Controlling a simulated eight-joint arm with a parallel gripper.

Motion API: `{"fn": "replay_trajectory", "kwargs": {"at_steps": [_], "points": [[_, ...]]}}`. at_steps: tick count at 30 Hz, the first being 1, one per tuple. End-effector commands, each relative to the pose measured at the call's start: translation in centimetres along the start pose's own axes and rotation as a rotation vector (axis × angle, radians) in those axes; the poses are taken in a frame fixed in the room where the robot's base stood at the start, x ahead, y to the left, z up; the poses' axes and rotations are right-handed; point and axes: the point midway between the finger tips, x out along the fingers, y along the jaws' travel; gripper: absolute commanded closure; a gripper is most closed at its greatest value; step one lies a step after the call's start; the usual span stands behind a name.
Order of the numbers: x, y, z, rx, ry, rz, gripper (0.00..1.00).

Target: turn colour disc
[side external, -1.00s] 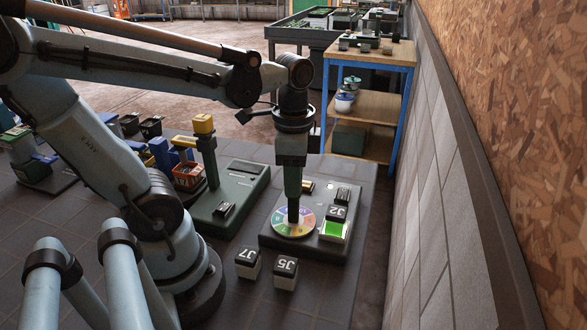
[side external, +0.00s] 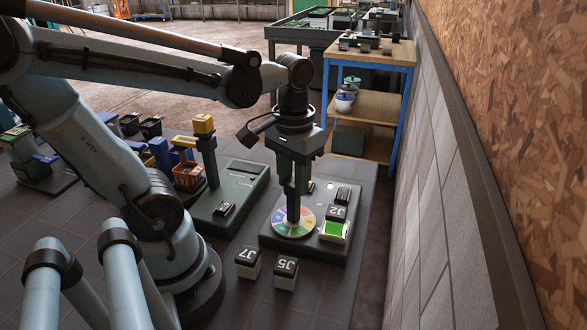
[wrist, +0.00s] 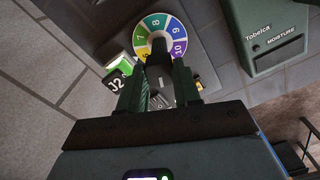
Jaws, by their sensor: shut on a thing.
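The colour disc (side external: 294,231) lies flat on a dark base unit, with coloured segments around its rim. In the wrist view the disc (wrist: 149,28) shows numbers such as 7, 8, 9 and 10. My gripper (side external: 293,217) points straight down over the middle of the disc and is shut on its centre part. In the wrist view my gripper (wrist: 158,62) has its fingers on either side of a dark upright piece at the disc's centre. The fingers hide the exact contact.
A block marked J2 (side external: 338,212) and a lit green panel (side external: 333,231) sit right of the disc. Blocks J7 (side external: 247,262) and J5 (side external: 285,272) stand in front. A green moisture unit (side external: 238,195) is to the left; a wall (side external: 440,220) runs along the right.

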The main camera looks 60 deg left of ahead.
Motion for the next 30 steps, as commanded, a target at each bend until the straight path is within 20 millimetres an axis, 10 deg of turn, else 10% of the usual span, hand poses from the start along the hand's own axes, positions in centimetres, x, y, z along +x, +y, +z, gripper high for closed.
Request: {"fn": "replay_trajectory", "kwargs": {"at_steps": [30], "points": [[-0.01,0.0,0.06,-0.853,-0.003,-0.001,0.98]]}}
